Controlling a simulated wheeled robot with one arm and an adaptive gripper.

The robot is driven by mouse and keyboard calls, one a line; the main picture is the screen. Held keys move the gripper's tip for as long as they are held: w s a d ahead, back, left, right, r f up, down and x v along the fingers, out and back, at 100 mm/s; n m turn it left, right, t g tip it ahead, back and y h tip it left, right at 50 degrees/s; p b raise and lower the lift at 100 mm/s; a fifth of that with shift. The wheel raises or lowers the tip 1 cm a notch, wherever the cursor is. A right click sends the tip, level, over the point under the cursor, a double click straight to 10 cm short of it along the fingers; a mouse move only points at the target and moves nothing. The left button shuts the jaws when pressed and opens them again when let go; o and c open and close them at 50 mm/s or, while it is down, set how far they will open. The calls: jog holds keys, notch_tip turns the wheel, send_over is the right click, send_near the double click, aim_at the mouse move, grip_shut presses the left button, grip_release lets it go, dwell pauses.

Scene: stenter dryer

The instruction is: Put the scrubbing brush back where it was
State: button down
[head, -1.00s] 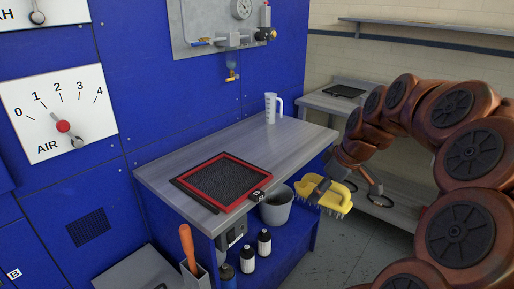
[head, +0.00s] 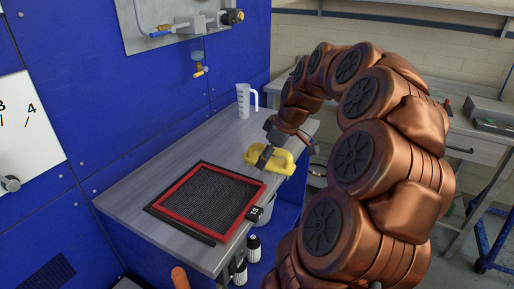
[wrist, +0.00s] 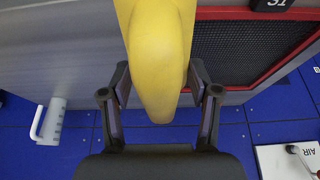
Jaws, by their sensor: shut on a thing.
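The scrubbing brush (head: 272,160) is yellow. In the head view it shows at the right part of the grey bench, just right of the red-framed mesh screen; I cannot tell whether it touches the bench top. My gripper (head: 269,150) is shut on its handle. In the wrist view the yellow handle (wrist: 160,60) lies between the two dark fingers, its rounded end towards the palm. The bristles are hidden in both views.
A white jug (head: 243,101) stands at the back. Bare bench top lies between jug and screen.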

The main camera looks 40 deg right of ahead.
jog(key=w+d, duration=0.2)
jog(key=w, duration=0.1)
jog(key=w+d+p, duration=0.1)
jog(key=w+d, duration=0.1)
jog(key=w, duration=0.1)
jog(key=w+d+f, duration=0.1)
jog(key=w+d, duration=0.1)
jog(key=w, duration=0.1)
jog(key=shift+w+d+p, duration=0.1)
jog(key=shift+w+p, duration=0.05)
jog(key=shift+p, duration=0.25)
jog(key=shift+f+p, duration=0.4)
jog(key=shift+f, duration=1.4)
jog(key=shift+f, duration=0.1)
jog(key=shift+c, duration=1.2)
grip_release()
jog(key=shift+r, duration=0.2)
jog(key=b+v, duration=0.1)
jog(key=v, duration=1)
jog(key=shift+r, duration=0.4)
